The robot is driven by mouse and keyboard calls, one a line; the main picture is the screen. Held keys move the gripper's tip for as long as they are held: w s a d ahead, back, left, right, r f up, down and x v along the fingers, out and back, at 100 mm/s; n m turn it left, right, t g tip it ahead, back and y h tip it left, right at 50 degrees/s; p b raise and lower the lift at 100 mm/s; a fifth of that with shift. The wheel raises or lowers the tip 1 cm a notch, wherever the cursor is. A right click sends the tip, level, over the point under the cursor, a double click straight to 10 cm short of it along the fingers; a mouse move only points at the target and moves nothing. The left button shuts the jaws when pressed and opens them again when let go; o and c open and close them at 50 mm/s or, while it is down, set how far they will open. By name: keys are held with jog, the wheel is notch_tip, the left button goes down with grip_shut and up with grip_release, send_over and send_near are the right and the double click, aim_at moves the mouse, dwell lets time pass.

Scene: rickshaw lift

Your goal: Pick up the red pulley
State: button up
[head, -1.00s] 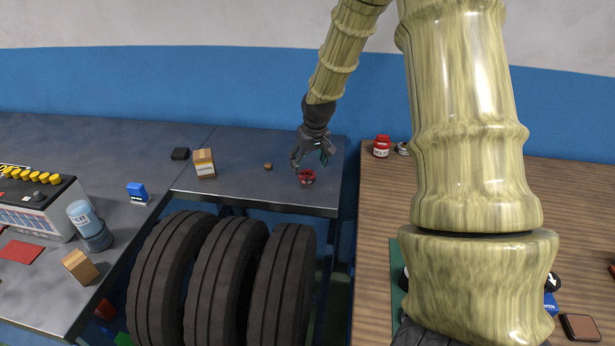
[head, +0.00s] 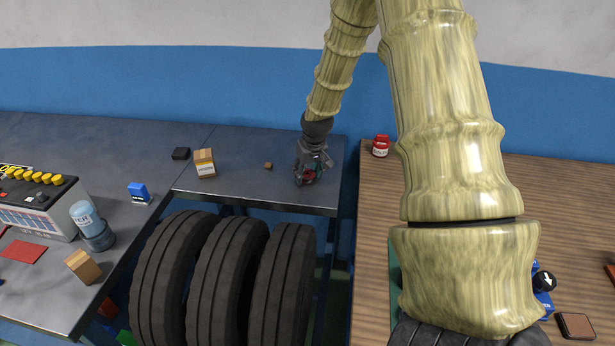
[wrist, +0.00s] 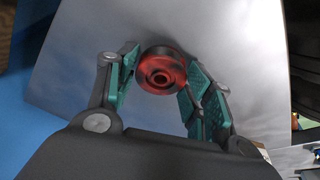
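The red pulley (wrist: 161,71) is a round, ridged wheel with a hole in its middle, on the dark metal table. In the wrist view it lies between the tips of my gripper's two fingers (wrist: 158,82), with teal pads on either side. The fingers are apart, with a gap between the pulley and at least the right pad. In the head view my gripper (head: 309,180) is low over the table's right end, and only a bit of the red pulley (head: 311,175) shows between the fingers.
A cardboard box (head: 205,163), a small brown cube (head: 268,166) and a black block (head: 181,153) stand left on the same table (head: 240,185). Large tyres (head: 280,285) stand in front. A wooden table (head: 375,230) with a red jar (head: 381,146) is to the right.

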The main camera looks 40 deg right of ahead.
jog(key=c, duration=0.4)
jog(key=shift+r, duration=0.15)
